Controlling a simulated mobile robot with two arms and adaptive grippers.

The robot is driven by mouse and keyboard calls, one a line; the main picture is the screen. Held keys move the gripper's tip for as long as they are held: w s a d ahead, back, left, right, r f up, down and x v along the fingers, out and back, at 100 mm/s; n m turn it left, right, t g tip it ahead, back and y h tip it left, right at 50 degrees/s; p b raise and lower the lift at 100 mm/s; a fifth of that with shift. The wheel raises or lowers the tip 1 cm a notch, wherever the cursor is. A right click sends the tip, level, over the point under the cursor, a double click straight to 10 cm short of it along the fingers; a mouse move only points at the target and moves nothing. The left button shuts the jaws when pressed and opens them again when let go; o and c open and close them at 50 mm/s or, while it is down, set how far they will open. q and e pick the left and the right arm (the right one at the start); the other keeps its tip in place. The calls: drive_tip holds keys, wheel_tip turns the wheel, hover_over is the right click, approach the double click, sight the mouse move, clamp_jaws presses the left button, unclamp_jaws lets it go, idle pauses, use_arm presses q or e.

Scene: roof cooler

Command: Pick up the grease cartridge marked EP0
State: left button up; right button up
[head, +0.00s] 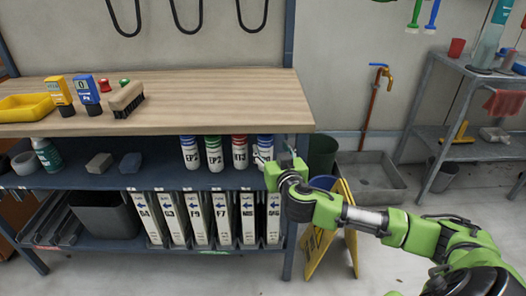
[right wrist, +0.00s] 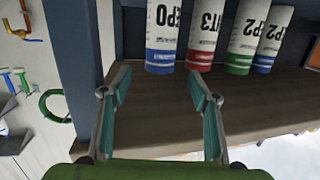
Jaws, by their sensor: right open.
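The EP0 cartridge (head: 265,145) is white with a blue cap and stands at the right end of a row on the shelf under the workbench; my right gripper partly hides it. In the right wrist view, which is upside down, the EP0 cartridge (right wrist: 162,35) with its blue band lies ahead, between the lines of the fingers. My right gripper (right wrist: 160,74) is open and empty, its tips just short of the cartridge. In the head view the right gripper (head: 271,161) is at the shelf's right end. My left gripper is not in view.
Beside EP0 stand the red HT3 cartridge (head: 239,153), a green EP2 cartridge (head: 214,153) and a blue EP2 cartridge (head: 189,153). The shelf post (right wrist: 71,40) is close to the gripper. White binders (head: 222,217) stand below. A yellow floor sign (head: 318,247) is near my arm.

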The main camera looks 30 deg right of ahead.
sight(267, 141)
drive_tip(key=x, duration=0.8)
drive_tip(key=shift+b, duration=0.35)
drive_tip(key=shift+w+d, duration=0.15)
drive_tip(key=shift+w, duration=0.2)
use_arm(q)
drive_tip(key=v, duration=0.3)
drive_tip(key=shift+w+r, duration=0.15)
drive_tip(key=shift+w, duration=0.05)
use_arm(e)
clamp_jaws()
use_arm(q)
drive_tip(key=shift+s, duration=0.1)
use_arm(e)
drive_tip(key=shift+r, duration=0.1)
